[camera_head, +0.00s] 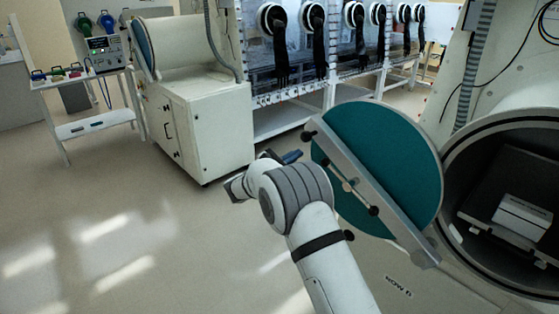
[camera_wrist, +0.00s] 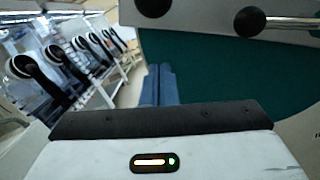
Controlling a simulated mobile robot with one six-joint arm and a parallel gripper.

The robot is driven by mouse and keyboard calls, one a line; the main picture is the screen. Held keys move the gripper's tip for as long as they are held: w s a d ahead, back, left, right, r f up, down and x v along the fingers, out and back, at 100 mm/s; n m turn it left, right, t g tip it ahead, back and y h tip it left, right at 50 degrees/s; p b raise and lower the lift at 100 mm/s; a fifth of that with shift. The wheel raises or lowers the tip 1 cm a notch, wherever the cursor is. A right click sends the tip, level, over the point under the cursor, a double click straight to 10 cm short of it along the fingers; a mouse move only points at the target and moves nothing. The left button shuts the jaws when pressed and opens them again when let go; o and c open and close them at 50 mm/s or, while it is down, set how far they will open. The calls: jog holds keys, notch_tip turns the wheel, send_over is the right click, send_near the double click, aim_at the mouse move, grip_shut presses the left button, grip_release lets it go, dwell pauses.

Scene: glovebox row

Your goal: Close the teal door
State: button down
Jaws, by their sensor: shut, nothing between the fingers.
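The round teal door (camera_head: 405,150) stands open, swung out to the left of the round chamber mouth (camera_head: 455,225) at the right. A grey metal bar (camera_head: 340,150) with black knobs crosses its face and runs down to the chamber side. My gripper (camera_head: 291,157) is at the left of the door, close to the bar's upper end; I cannot tell if they touch. In the wrist view, the blue fingers (camera_wrist: 158,85) are together and empty, with the teal door (camera_wrist: 225,75) just right of them and a black knob (camera_wrist: 153,6) above.
A white box (camera_head: 522,215) lies inside the open chamber. A white cabinet (camera_head: 205,130) stands behind to the left, and a small table (camera_head: 95,122) with instruments stands farther left. Gloveboxes with black gloves (camera_head: 280,50) line the back. The floor at left is clear.

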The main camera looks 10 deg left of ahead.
jog(key=shift+s+d+r+p, duration=0.1)
jog(key=shift+d+r, duration=0.1)
jog(key=shift+r, duration=0.4)
jog(key=shift+s+d+r+p, duration=0.1)
jog(key=shift+d+r+p, duration=0.05)
jog(key=shift+r, duration=0.45)
jog(key=shift+s+d+r+p, duration=0.1)
jog(key=shift+d+r, duration=0.1)
jog(key=shift+r, duration=0.4)
jog(key=shift+s, duration=0.1)
